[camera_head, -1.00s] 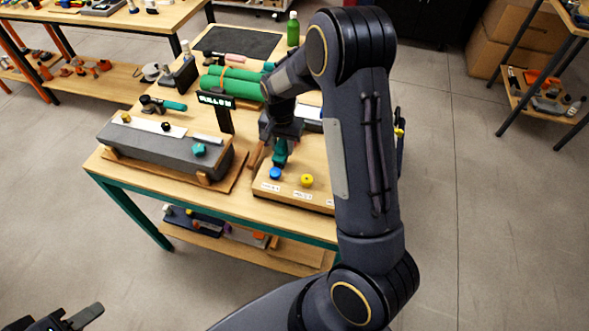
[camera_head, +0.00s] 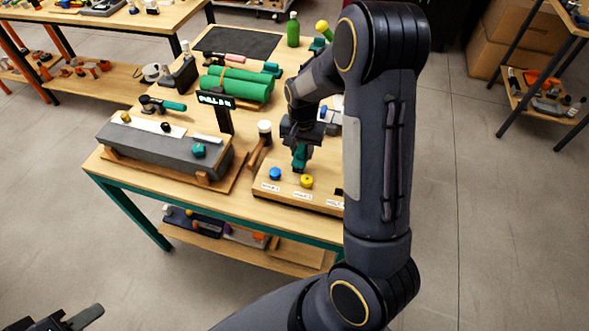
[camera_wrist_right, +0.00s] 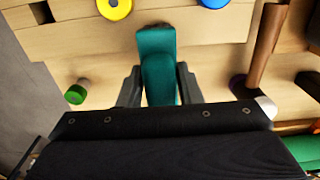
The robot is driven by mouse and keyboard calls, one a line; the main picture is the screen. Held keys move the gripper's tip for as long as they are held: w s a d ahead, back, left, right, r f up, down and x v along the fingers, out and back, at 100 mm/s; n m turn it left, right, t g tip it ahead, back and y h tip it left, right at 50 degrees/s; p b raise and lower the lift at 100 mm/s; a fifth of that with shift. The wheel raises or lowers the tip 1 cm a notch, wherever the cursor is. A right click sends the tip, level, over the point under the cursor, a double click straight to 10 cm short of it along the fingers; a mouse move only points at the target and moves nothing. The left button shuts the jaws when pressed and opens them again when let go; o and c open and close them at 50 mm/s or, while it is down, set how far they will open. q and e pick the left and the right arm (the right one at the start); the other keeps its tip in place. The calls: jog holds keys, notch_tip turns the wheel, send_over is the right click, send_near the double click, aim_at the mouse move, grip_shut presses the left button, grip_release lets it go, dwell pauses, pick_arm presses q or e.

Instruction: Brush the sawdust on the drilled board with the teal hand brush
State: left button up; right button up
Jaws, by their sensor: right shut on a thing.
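My right gripper (camera_head: 301,146) is shut on the teal hand brush (camera_head: 300,157), which hangs down over the drilled board (camera_head: 285,197). The brush also shows between the fingers in the right wrist view (camera_wrist_right: 157,62). Its lower end is just behind the yellow knob (camera_head: 306,181); I cannot tell whether it touches the board. A blue knob (camera_head: 274,173) is to the left, and white hole labels line the front edge. I cannot make out sawdust. My left gripper (camera_head: 75,319) is partly in view at the bottom left, away from the table; its opening is unclear.
A grey block (camera_head: 160,152) with a teal knob lies left of the board. A mallet (camera_head: 261,142) lies between them. A dark sign post (camera_head: 222,112), green rolls (camera_head: 238,86) and a green bottle (camera_head: 293,30) stand farther back. My right arm hides the table's right side.

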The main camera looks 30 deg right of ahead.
jog(key=shift+s+d, duration=0.65)
jog(key=shift+s, duration=0.1)
jog(key=shift+s, duration=0.1)
jog(key=s+d, duration=0.2)
jog(key=shift+s+d, duration=0.25)
jog(key=shift+s, duration=0.15)
notch_tip(320, 180, up, 5)
jog(key=p, duration=0.4)
jog(key=shift+w+a, duration=0.1)
